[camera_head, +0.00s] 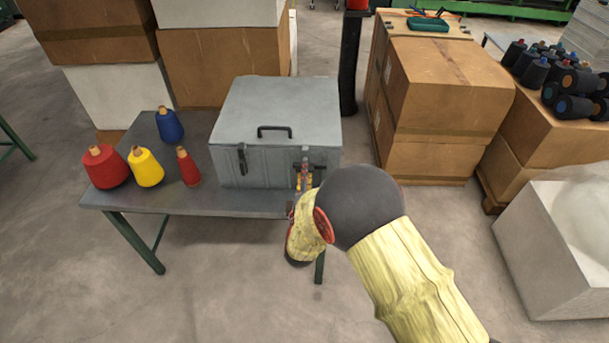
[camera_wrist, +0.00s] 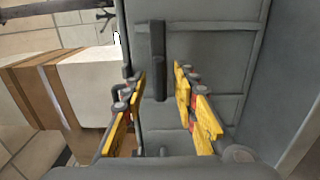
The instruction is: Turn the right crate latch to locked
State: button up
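A grey crate (camera_head: 275,115) with a closed lid and a black top handle stands on the table. Its left latch (camera_head: 243,158) is a dark bar on the front face. The right latch (camera_head: 317,169) is partly hidden behind my gripper (camera_head: 304,178) in the head view. In the wrist view the right latch (camera_wrist: 157,55) is a dark bar, upright in the picture. My gripper (camera_wrist: 158,78) has its yellow fingers apart, one on each side of the latch's lower end. A gap shows on both sides; I see no contact.
The grey table (camera_head: 235,201) holds a red cone (camera_head: 104,168), a yellow cone (camera_head: 146,168), a small red cone (camera_head: 187,168) and a blue cone (camera_head: 169,127), all left of the crate. Cardboard boxes (camera_head: 445,95) stand to the right. Floor is clear in front.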

grip_shut()
dwell(0.9)
